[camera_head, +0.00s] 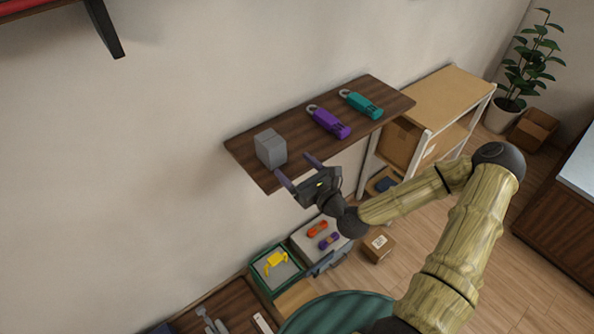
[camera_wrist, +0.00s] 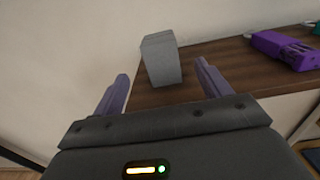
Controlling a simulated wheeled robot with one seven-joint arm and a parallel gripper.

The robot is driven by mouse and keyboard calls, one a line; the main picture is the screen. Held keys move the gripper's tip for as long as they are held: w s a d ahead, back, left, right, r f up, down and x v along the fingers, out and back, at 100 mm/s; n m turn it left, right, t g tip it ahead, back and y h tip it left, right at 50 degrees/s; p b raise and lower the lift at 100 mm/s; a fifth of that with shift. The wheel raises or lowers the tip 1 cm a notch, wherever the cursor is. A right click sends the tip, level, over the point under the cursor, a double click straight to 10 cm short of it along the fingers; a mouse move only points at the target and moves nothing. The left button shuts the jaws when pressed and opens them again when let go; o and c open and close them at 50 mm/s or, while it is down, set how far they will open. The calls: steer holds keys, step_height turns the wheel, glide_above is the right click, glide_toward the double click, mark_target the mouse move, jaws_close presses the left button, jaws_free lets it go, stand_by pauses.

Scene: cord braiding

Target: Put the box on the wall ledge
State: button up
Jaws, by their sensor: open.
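A grey box (camera_head: 270,148) stands on the brown wall ledge (camera_head: 300,150), near its left end. In the wrist view the box (camera_wrist: 161,59) stands upright on the ledge (camera_wrist: 215,60), ahead of my gripper. My gripper (camera_head: 296,168) is open at the front edge of the ledge, its fingers pointing toward the box. In the wrist view the fingers of my gripper (camera_wrist: 160,84) are spread apart, one to each side of the box's line, and look clear of it.
A purple tool (camera_head: 328,121) and a teal tool (camera_head: 361,104) lie farther right on the ledge. A wooden shelf unit (camera_head: 450,95) stands beyond its right end.

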stand_by(0.6)
steer(key=s+d+f+n+g+h, duration=0.3)
steer(key=s+f+n+g, duration=0.5)
steer(key=n, duration=0.8)
steer(key=s+d+r+n+g+h, duration=0.2)
steer(key=s+d+r+n+h, duration=0.1)
steer(key=r+n, duration=0.3)
steer(key=s+d+r+n+g+h, duration=0.2)
steer(key=s+d+r+n+h, duration=0.2)
steer(key=s+d+r+n, duration=0.1)
step_height(320, 180, up, 3)
steer(key=shift+s+f+n, duration=0.1)
steer(key=shift+s+n, duration=0.55)
steer(key=shift+n, duration=0.45)
